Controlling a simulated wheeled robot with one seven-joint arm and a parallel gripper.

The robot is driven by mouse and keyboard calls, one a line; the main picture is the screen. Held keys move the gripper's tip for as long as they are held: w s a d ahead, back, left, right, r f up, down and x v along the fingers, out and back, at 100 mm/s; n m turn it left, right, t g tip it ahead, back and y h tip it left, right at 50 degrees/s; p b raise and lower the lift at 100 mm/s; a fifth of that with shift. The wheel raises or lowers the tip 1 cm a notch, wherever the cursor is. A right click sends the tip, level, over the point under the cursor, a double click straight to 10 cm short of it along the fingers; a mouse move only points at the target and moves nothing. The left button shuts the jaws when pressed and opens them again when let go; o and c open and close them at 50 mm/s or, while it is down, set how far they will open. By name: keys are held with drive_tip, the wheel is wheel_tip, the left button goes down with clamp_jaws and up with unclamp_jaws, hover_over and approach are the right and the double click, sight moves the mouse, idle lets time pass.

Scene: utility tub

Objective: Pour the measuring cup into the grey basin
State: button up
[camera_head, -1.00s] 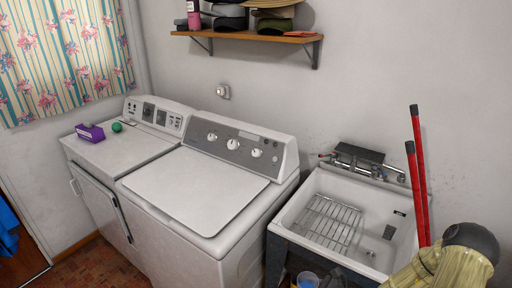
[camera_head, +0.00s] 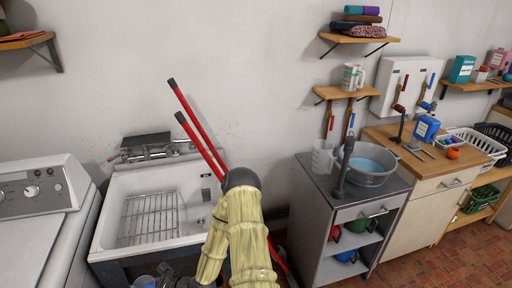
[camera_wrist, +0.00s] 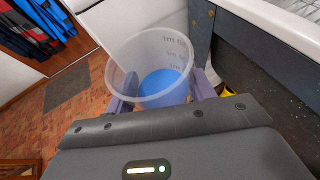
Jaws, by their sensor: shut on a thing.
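The measuring cup (camera_wrist: 150,52) is clear plastic with printed marks and holds some blue liquid (camera_wrist: 163,86). My gripper (camera_wrist: 164,92) is shut on it, one finger on each side, in the wrist view. The cup is above the floor beside the tub's dark stand, and looks close to upright. In the head view only a bit of it shows at the bottom edge, beside my arm. The grey basin (camera_head: 372,180) is round, holds pale blue water and stands on the grey cabinet at right, well apart from my gripper.
A dark tap (camera_head: 343,165) rises in front of the basin, and a clear jug (camera_head: 322,158) stands left of it. The white utility tub (camera_head: 110,228) with a wire rack is at left. Red-handled tools (camera_head: 195,130) lean behind my arm. Open floor (camera_head: 450,262) lies at right.

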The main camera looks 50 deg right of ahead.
drive_tip(key=shift+w+f+m+t+h, duration=0.15)
drive_tip(key=shift+f+m+t+h, duration=0.35)
drive_tip(key=shift+f+m+h, duration=0.25)
drive_tip(key=shift+d+f+m+t+h, duration=0.2)
drive_tip(key=shift+f+m+t+h, duration=0.05)
drive_tip(key=shift+f+m+h, duration=0.3)
drive_tip(key=shift+d+f+m+t+h, duration=0.15)
drive_tip(key=shift+f+m+t+h, duration=0.1)
drive_tip(key=shift+f+m+h, duration=0.3)
drive_tip(key=shift+s+d+f+m+t+h, duration=0.2)
drive_tip(key=shift+s+f+m+h, duration=0.2)
drive_tip(key=shift+f+m+h, duration=0.4)
drive_tip(key=shift+s+d+f+m+t+h, duration=0.15)
drive_tip(key=shift+s+f+m+h, duration=0.3)
drive_tip(key=shift+f, duration=0.5)
drive_tip(key=shift+s+d+f+m+t+h, duration=0.1)
drive_tip(key=shift+s+d+f+m+h, duration=0.25)
drive_tip(key=shift+f+h, duration=0.5)
drive_tip(key=shift+a, duration=0.2)
